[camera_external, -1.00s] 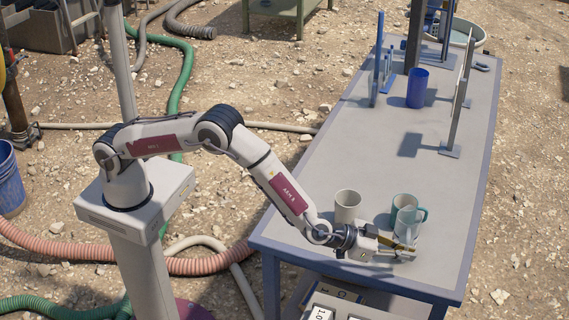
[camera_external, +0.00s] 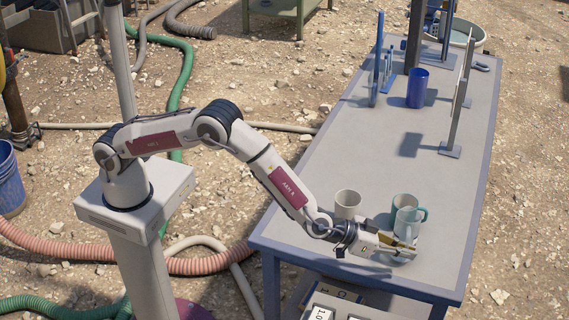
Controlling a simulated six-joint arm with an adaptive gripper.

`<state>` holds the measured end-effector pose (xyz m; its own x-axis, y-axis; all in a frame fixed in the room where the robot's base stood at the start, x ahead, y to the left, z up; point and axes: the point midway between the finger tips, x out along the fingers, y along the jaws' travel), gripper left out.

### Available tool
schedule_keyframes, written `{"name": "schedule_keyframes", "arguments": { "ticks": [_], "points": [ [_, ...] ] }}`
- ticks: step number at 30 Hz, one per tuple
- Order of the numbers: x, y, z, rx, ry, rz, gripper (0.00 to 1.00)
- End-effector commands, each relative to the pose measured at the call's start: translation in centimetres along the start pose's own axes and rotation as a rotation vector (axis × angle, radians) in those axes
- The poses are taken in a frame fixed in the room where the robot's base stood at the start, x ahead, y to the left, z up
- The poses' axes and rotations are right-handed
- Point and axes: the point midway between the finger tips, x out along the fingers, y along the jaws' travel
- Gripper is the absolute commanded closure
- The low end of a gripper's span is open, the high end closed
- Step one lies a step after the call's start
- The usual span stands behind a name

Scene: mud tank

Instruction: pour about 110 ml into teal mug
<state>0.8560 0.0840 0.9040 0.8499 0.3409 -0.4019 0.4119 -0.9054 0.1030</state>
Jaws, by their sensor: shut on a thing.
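The teal mug (camera_external: 423,214) stands near the front right of the table, its handle to the right. My gripper (camera_external: 408,243) is shut on a pale, see-through vessel (camera_external: 408,225), just in front of the mug. The vessel looks close to upright and hides part of the mug's front. I cannot tell whether the two touch, nor how much liquid is in either one.
A plain off-white mug (camera_external: 347,204) stands to the left of the teal mug, close to my wrist. A blue cup (camera_external: 417,88) and upright stands (camera_external: 455,105) are farther back on the grey table (camera_external: 395,165). The table's middle is clear.

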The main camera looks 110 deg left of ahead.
Motion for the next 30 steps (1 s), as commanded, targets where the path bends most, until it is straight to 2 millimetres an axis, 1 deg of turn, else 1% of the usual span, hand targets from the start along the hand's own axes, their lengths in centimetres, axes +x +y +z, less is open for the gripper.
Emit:
{"name": "schedule_keyframes", "arguments": {
  "ticks": [1, 9, 17, 27, 30],
  "points": [
    [-0.1, -0.2, -0.6, -0.025, -0.002, 0.010, 1.00],
    [-0.6, -1.3, -2.1, -0.184, -0.037, 0.075, 1.00],
    [-0.8, -2.3, -3.1, -0.312, -0.063, 0.130, 1.00],
    [-0.9, -4.1, -4.1, -0.475, -0.100, 0.197, 1.00],
    [-1.0, -4.3, -4.6, -0.524, -0.108, 0.218, 1.00]
  ]
}}
